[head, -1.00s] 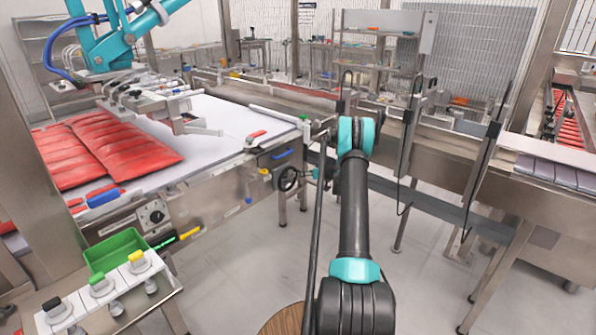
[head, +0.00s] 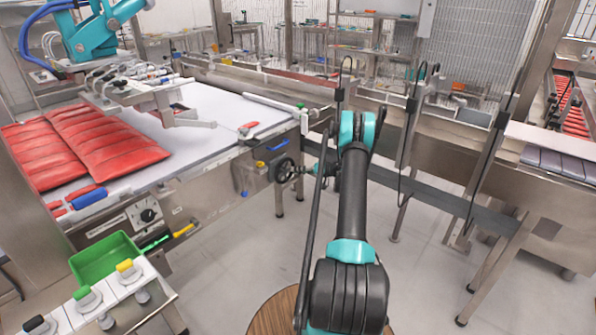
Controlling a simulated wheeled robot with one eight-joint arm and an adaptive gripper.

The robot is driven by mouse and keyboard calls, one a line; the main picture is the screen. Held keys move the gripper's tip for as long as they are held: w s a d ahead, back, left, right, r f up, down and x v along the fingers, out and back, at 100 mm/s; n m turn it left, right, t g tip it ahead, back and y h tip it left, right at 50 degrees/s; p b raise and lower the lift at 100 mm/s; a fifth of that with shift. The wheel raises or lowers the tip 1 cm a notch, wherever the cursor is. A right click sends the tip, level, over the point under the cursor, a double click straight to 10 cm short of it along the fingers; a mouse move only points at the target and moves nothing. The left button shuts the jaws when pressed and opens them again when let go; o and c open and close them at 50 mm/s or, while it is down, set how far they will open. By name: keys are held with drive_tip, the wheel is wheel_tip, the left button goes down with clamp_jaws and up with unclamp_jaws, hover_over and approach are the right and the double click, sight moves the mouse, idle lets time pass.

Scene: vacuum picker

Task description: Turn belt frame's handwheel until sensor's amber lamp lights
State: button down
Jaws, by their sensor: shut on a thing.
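The belt frame (head: 222,196) is a steel conveyor frame under a white belt, left of centre in the head view. Its dark handwheel (head: 284,170) stands out from the frame's right end. My gripper (head: 298,170) is at the right side of the handwheel and shut on it; the fingers are small and partly merge with the wheel. My arm reaches up from the bottom of the view to that place. I cannot make out the sensor for certain, nor any lit amber lamp.
Red pouches (head: 85,146) lie on the belt under a teal picker arm (head: 95,35). A green bin (head: 105,258) and a button panel (head: 95,300) stand at lower left. A steel conveyor (head: 470,150) runs along the right. Floor between is clear.

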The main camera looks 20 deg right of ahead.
drive_tip(key=c, duration=1.4)
unclamp_jaws()
drive_tip(key=v, duration=1.2)
